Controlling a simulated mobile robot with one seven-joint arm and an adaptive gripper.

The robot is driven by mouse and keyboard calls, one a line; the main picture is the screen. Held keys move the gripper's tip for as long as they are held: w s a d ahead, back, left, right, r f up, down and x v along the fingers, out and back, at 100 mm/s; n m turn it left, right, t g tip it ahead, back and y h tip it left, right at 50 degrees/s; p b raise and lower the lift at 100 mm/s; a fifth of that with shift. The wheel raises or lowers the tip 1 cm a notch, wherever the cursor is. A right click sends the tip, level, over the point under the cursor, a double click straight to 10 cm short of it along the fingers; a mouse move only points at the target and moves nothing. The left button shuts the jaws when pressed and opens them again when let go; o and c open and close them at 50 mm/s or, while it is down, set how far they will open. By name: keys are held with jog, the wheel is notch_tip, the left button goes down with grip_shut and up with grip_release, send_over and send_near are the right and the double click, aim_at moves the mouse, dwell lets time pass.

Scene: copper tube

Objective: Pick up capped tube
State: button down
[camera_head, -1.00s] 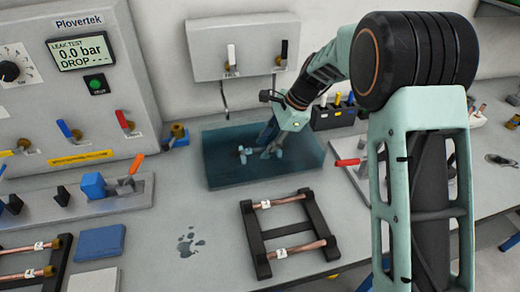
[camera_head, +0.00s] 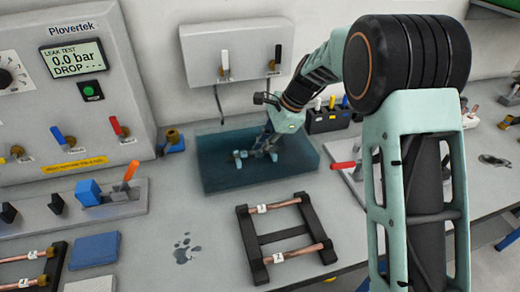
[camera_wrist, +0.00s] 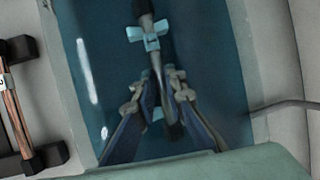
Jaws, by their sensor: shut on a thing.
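The tube (camera_wrist: 158,75) lies in the blue water tank (camera_wrist: 75,60), running lengthwise under my gripper. A light-blue cradle (camera_wrist: 150,40) sits at the tube beyond my fingers. My gripper (camera_wrist: 158,92) reaches down into the tank with one finger on each side of the tube, shut on it. In the head view my gripper (camera_head: 258,153) is low in the tank (camera_head: 215,180), and the tube there is mostly hidden by the fingers and the water.
A black rack (camera_head: 248,235) with two copper tubes stands in front of the tank. Another rack (camera_head: 50,270) is at the lower left. A red-handled fixture (camera_head: 345,165) stands right of the tank. The leak-test panel (camera_head: 80,110) is at the left. A puddle (camera_head: 185,250) marks the bench.

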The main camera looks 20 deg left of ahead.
notch_tip(320, 180, up, 2)
jog(key=shift+r, duration=0.25)
jog(key=s+d+r+b, duration=0.1)
jog(key=s+d+r, duration=0.8)
jog(key=d+r, duration=0.1)
jog(key=shift+s, duration=0.4)
